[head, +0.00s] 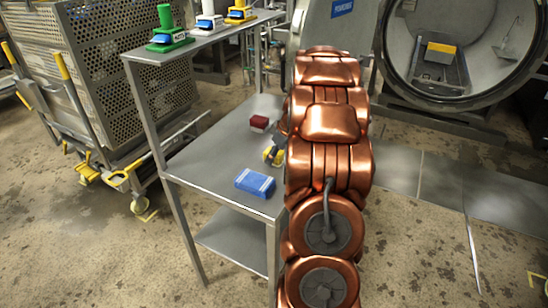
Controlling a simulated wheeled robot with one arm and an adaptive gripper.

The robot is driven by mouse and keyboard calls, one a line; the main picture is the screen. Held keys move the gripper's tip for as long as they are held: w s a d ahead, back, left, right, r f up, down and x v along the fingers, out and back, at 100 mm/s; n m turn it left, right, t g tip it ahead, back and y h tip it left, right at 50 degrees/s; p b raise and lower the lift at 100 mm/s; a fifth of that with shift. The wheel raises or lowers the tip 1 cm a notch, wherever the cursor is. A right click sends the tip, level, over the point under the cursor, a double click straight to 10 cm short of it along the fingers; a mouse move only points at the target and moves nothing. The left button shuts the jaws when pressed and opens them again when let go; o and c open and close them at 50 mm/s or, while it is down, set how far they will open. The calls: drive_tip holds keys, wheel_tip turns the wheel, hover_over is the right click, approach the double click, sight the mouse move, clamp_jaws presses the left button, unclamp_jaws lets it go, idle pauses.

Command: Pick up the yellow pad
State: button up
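The yellow pad (276,156) lies on the middle shelf of the metal table, right against the left side of my copper arm in the picture. Only part of it shows, with dark parts beside it. My arm hides most of the gripper. A small grey part (281,135) just above the pad may belong to my gripper, but I cannot see its fingertips or whether it touches the pad.
On the same shelf (212,158) lie a blue pad (255,183) in front and a dark red pad (259,123) behind. Green (170,37), white (208,18) and yellow (240,12) handled tools stand on the upper shelf. A perforated cart (118,70) stands left, an open round autoclave (465,50) back right.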

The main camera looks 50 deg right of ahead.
drive_tip(key=c, duration=0.6)
drive_tip(key=shift+r, duration=0.1)
drive_tip(key=shift+r+b, duration=0.4)
drive_tip(key=shift+r, duration=1.05)
drive_tip(key=shift+s+r, duration=0.1)
drive_tip(key=shift+r, duration=0.2)
drive_tip(key=shift+s+a, duration=0.6)
drive_tip(key=shift+s, duration=0.15)
drive_tip(key=s+a+b, duration=0.1)
drive_tip(key=s+a, duration=0.1)
drive_tip(key=s, duration=0.1)
drive_tip(key=s+a+r+b, duration=0.1)
drive_tip(key=s+a, duration=0.2)
drive_tip(key=s, duration=0.1)
drive_tip(key=s+a, duration=0.3)
drive_tip(key=s, duration=0.1)
drive_tip(key=shift+s+a+r+b, duration=0.1)
drive_tip(key=shift+a+r+b, duration=0.1)
drive_tip(key=shift+b, duration=0.2)
